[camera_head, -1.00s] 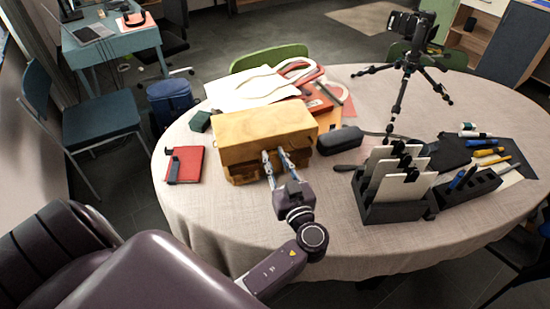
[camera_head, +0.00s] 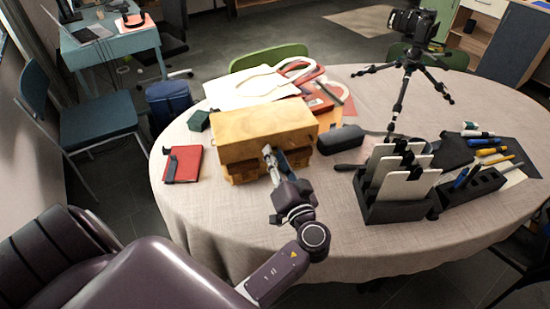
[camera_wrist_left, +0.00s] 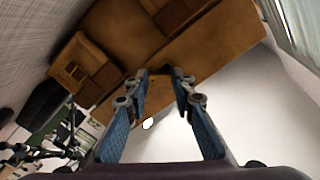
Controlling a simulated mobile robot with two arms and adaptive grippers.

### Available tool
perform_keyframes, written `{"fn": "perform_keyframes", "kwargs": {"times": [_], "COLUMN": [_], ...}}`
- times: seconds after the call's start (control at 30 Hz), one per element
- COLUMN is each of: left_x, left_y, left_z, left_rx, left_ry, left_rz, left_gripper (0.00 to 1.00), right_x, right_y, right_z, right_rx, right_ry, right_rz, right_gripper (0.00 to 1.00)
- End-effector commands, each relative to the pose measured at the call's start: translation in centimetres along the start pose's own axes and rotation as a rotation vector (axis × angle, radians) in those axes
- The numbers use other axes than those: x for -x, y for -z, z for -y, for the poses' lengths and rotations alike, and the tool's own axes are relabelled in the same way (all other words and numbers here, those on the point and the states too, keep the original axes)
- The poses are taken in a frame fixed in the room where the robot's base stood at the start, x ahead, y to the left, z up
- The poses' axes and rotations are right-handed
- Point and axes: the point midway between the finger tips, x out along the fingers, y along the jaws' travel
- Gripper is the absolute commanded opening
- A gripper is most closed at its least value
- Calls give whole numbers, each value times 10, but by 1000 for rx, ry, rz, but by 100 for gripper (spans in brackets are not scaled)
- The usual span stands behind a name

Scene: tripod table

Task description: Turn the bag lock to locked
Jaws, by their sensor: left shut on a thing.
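The bag (camera_head: 245,130) is a tan leather briefcase standing near the left front of the table, its flap facing up and its front toward me. My left gripper (camera_head: 273,152) is at the bag's front, its fingers close together against the front near the flap's lower edge. In the left wrist view the two fingertips (camera_wrist_left: 160,76) are at the brown leather of the bag (camera_wrist_left: 125,35), with a small gap between them. My right gripper is not in view.
A red notebook (camera_head: 183,163) lies left of the bag and a dark case (camera_head: 340,138) right of it. A black holder (camera_head: 395,210) with upright cards stands right of my arm. A camera tripod (camera_head: 402,95) is further back. The cloth-covered table (camera_head: 240,215) is clear in front.

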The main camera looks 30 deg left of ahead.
Motion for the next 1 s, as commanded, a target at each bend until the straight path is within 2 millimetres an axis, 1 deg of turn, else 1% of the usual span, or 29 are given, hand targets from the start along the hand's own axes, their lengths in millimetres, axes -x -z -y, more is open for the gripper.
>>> {"fn": "perform_keyframes", "kwargs": {"times": [0.27,0.6,0.8,1.0], "left_x": [0,0,0,0], "left_y": [1,2,1,1], "left_z": [-1,-1,-2,-3], "left_rx": [-264,-581,-735,-847], "left_ry": [-1,-1,-1,-1], "left_rz": [-2,-2,-2,-3], "left_gripper": [0,0,0,0], "right_x": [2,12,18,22], "right_y": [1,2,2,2], "right_z": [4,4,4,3], "right_rx": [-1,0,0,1], "right_ry": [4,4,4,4], "right_rz": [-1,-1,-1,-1], "right_gripper": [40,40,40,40]}}
